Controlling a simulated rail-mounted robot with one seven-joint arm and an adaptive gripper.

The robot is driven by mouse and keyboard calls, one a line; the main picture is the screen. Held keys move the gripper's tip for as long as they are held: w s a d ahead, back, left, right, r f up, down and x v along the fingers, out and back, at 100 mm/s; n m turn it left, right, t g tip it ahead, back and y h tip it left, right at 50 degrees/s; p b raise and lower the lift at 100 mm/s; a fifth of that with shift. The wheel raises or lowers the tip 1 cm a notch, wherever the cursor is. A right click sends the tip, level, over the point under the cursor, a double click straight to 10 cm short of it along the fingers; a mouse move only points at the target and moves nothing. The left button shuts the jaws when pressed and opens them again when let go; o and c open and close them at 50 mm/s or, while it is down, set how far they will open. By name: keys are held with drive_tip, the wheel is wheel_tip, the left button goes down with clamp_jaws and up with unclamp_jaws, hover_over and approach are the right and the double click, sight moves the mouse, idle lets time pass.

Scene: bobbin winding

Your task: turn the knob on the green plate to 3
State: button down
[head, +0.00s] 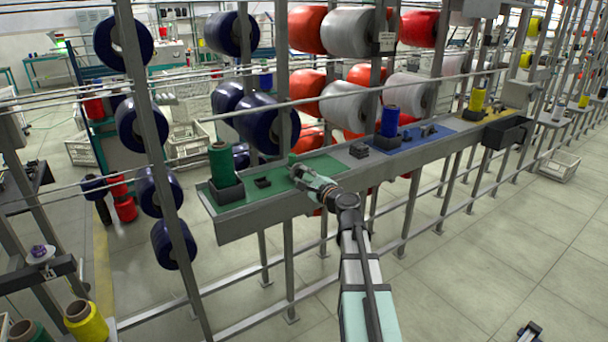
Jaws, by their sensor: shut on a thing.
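The green plate (238,207) lies on the left end of the long grey bench. My gripper (294,161) is over the right part of this plate, shut, with its fingers down close to the surface. The knob itself is hidden behind my gripper or too small to make out, and I cannot read any numbers or its setting. A small dark fixture (262,182) sits on the plate, left of my gripper. A dark holder with a green bobbin (222,162) stands at the plate's left end.
Metal posts and large spools (268,122) stand behind the bench.

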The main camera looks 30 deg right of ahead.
idle(0.3)
drive_tip(key=c, duration=0.8)
unclamp_jaws()
drive_tip(key=shift+c, duration=0.2)
drive_tip(key=s+d, duration=0.1)
drive_tip(key=s, duration=1.1)
drive_tip(key=shift+d, duration=0.3)
drive_tip(key=shift+w, duration=0.1)
